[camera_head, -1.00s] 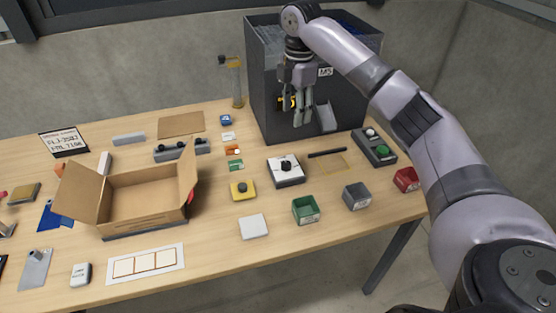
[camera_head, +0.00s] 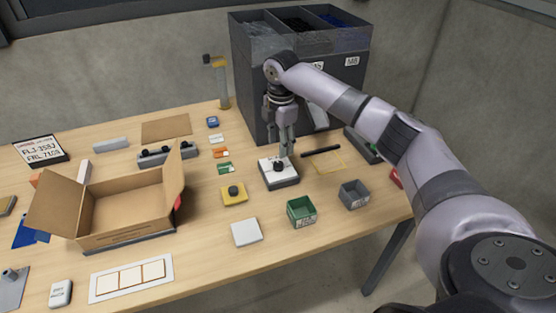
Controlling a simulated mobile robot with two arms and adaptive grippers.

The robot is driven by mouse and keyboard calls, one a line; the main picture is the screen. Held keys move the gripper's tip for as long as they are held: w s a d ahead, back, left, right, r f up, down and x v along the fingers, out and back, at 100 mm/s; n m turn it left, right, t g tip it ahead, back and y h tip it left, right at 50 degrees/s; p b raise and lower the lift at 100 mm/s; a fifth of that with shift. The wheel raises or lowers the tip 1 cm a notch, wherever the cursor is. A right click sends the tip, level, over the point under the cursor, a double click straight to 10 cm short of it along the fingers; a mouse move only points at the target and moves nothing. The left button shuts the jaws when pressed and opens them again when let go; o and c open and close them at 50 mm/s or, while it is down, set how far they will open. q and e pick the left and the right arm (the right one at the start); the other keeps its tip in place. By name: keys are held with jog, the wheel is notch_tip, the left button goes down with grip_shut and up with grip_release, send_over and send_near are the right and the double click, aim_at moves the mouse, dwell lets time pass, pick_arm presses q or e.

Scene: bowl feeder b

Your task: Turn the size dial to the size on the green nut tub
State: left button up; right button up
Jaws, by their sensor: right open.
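The size dial is a black knob (camera_head: 279,166) on a white-topped block (camera_head: 283,182) near the middle of the table. My right gripper (camera_head: 286,151) points down with its fingers open, its tips just above or at the knob. I cannot tell whether they touch it. The green nut tub (camera_head: 301,212) stands in front of the dial block, slightly right, with a white label on its front too small to read. The markings around the dial are also too small to read. My left gripper is not in view.
A dark feeder bin (camera_head: 240,85) stands behind the dial. A yellow block with a black button (camera_head: 234,193) is left of the dial and a grey tub (camera_head: 354,195) is right. An open cardboard box (camera_head: 125,235) stands further left. A black bar (camera_head: 320,151) lies right of the dial.

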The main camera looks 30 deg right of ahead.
aim_at(278, 164)
jog(key=f, duration=0.8)
jog(key=shift+w+p, duration=0.2)
jog(key=shift+p, duration=0.1)
jog(key=shift+r, duration=0.1)
grip_shut()
